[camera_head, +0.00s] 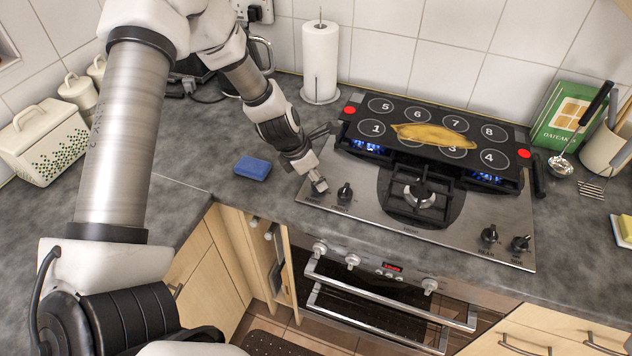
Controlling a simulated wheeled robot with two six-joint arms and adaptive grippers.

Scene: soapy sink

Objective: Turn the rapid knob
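The steel hob (460,240) has several black knobs along its front edge. One knob (345,193) stands clear at the left, just right of my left gripper (318,184). Two more, a third knob (489,235) and a fourth knob (520,243), stand at the right. My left gripper points down at the hob's front left corner, with its tips low over the surface there. Its fingers and whatever lies under them are too small and covered to make out. The knob labels are too small to tell which is rapid. My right gripper is not in view.
A black griddle plate with numbered circles (395,112) covers the rear burners, with blue flames under it and a yellow folded item (433,134) on top. A blue sponge (252,168) lies on the worktop left of the gripper. A paper towel roll (320,60) stands behind.

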